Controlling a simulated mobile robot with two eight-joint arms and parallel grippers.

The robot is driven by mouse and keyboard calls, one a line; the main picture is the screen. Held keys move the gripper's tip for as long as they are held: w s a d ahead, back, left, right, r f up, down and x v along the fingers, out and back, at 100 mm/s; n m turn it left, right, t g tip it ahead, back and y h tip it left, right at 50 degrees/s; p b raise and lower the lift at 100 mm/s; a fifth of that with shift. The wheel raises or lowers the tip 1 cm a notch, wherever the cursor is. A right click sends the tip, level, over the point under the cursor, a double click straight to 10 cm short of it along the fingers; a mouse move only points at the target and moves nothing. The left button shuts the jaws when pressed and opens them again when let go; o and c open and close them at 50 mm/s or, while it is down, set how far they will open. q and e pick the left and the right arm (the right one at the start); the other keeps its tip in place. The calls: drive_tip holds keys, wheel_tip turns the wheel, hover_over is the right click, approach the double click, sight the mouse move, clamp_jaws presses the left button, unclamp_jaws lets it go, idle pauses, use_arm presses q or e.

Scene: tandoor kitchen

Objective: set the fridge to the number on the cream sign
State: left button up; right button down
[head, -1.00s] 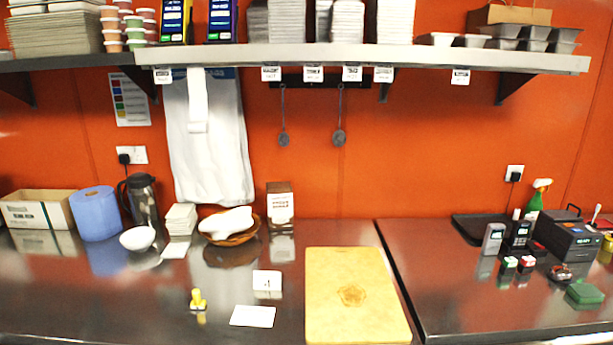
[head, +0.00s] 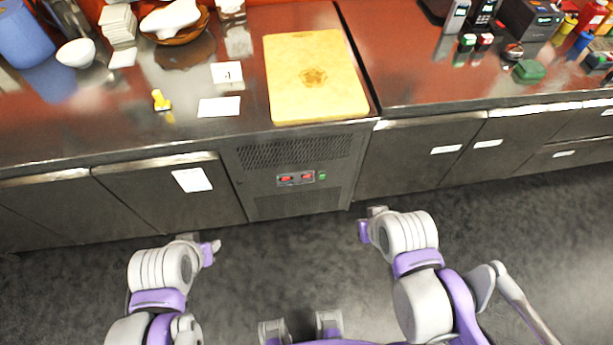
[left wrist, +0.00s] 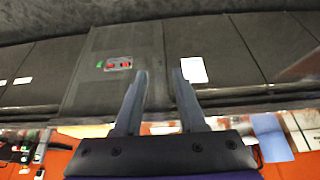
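The fridge (head: 340,188) is a dark cabinet unit under the counter with vent grilles. Its control panel (head: 297,178) has two red displays and a green spot beside them; the digits are too small to read. The panel also shows upside down in the left wrist view (left wrist: 118,64). A small pale standing sign (head: 226,72) on the counter bears a dark mark that looks like a 4, but I cannot be sure. My left gripper (head: 204,246) is empty in front of the cabinets; its fingers stand apart in the left wrist view (left wrist: 159,76). My right gripper (head: 368,224) is apart from the fridge, its fingers unclear.
A yellow board (head: 315,78) lies on the counter above the fridge. A flat white card (head: 219,107) and a yellow stamp-like thing (head: 161,100) lie to its left. A white paper (head: 192,180) is on the cabinet door left of the fridge. The floor before the cabinets is clear.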

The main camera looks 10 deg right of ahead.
use_arm(q)
clamp_jaws()
idle(1.7)
